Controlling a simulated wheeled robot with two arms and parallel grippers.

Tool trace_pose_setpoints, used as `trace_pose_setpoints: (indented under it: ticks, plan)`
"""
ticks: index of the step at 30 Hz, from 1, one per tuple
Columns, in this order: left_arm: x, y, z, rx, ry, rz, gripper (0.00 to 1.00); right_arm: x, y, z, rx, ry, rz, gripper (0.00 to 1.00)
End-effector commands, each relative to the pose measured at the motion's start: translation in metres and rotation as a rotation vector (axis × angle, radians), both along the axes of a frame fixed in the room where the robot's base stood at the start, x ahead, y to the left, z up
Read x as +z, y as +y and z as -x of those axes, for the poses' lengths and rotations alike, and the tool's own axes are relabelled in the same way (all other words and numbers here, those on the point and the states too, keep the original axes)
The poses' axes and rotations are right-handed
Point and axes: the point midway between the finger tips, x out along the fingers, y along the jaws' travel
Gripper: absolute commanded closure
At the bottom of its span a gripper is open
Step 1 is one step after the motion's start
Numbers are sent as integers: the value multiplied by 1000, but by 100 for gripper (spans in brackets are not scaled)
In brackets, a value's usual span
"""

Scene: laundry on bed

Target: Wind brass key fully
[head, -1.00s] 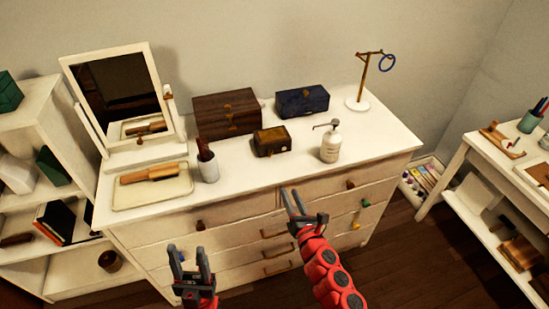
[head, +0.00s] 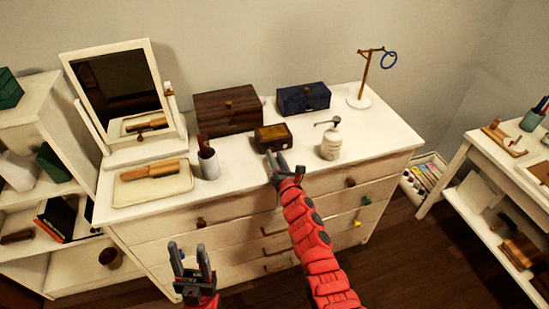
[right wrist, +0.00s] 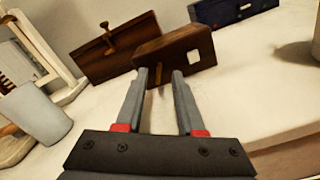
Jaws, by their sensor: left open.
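My left gripper (head: 190,250) is open and empty in front of the dresser drawers.
A larger brown box (head: 228,110) and a blue box (head: 303,98) stand behind.

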Motion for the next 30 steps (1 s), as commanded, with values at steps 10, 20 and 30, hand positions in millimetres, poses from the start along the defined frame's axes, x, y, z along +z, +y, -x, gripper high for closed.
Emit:
trace_pose_setpoints:
  ticks: [10, 20, 30]
  plan:
    - [-4, 0, 0, 0, 0, 0, 50, 1, 4, -9, 2, 0, 1, 62]
    - [-4, 0, 0, 0, 0, 0, 50, 1, 4, -8, 2, 0, 0, 100]
    - [-4, 0, 0, 0, 0, 0, 50, 0, 4, -8, 2, 0, -1, 100]
